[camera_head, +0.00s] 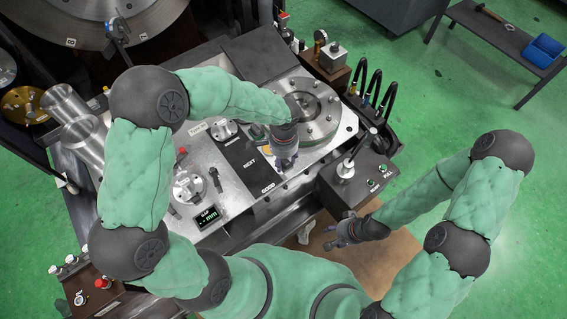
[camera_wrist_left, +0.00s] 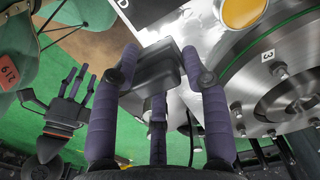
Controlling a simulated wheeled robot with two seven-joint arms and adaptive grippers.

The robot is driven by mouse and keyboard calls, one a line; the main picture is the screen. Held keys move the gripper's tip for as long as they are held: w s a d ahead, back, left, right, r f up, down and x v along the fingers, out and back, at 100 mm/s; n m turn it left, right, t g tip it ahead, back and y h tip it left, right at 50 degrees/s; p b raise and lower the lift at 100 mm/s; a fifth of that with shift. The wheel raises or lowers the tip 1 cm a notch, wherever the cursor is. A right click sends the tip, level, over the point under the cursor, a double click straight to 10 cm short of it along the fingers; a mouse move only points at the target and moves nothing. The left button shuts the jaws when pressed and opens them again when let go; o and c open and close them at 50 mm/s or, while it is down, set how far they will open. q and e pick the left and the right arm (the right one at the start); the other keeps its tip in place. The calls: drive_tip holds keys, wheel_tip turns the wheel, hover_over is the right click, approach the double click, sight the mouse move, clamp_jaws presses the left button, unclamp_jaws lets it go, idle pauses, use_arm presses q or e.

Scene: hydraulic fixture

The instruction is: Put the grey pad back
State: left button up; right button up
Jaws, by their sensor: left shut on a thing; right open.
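The grey pad (camera_wrist_left: 152,68) is a dark grey block between the purple fingers of my left gripper (camera_wrist_left: 158,85) in the left wrist view. The fingers are shut on it. In the head view my left gripper (camera_head: 285,158) is over the front edge of the metal plate, by the round flanged fixture (camera_head: 318,112); the pad is hidden there. My right gripper (camera_head: 340,236) is open and empty, low in front of the bench; it also shows at the left of the left wrist view (camera_wrist_left: 75,88).
A dark labelled strip (camera_head: 247,160) lies left of my left gripper. A gap display (camera_head: 207,216) stands at the front left. A black control box (camera_head: 357,178) with buttons and a lever is to the right, near my right forearm. Hoses (camera_head: 372,88) stand behind it.

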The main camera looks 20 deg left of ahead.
sight(284, 161)
use_arm(q)
drive_tip(key=shift+w+a+f+b, duration=0.15)
drive_tip(key=shift+w+f+b, duration=0.05)
drive_tip(key=shift+w+f, duration=0.4)
drive_tip(key=shift+w+a+f+b, duration=0.2)
drive_tip(key=shift+w+f, duration=0.2)
drive_tip(key=shift+f, duration=0.25)
drive_tip(key=shift+w+f+b, duration=0.15)
drive_tip(key=shift+f+b, duration=0.2)
drive_tip(key=shift+f, duration=0.55)
drive_tip(key=shift+w+f+b, duration=0.15)
drive_tip(key=shift+f+b, duration=0.2)
drive_tip(key=shift+f, duration=0.55)
drive_tip(key=shift+f, duration=0.15)
drive_tip(key=o, duration=1.2)
wheel_tip(284, 161, up, 12)
drive_tip(key=p, duration=0.4)
